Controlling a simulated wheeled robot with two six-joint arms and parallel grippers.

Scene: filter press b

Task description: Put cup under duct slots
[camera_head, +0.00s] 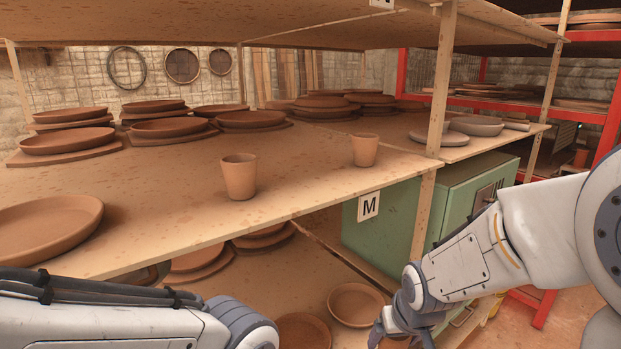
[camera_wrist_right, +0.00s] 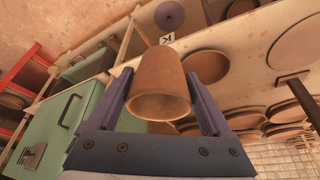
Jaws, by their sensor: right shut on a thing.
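My right gripper (camera_head: 392,330) is low at the bottom of the head view, in front of the lower shelf. In the right wrist view the gripper (camera_wrist_right: 160,76) is shut on a brown clay cup (camera_wrist_right: 158,88), whose open rim faces the camera. Only a sliver of this cup (camera_head: 394,343) shows in the head view. A green metal cabinet (camera_head: 462,205) stands right of the upper shelf board, with dark slots (camera_head: 487,194) on its side. The slots also show in the right wrist view (camera_wrist_right: 33,155), apart from the held cup. My left gripper is out of view.
Two clay cups (camera_head: 239,177) (camera_head: 365,150) stand upright on the upper shelf board (camera_head: 300,190), among clay plates (camera_head: 68,141). A wooden post (camera_head: 434,115) rises before the cabinet. More plates (camera_head: 355,303) lie on the lower shelf.

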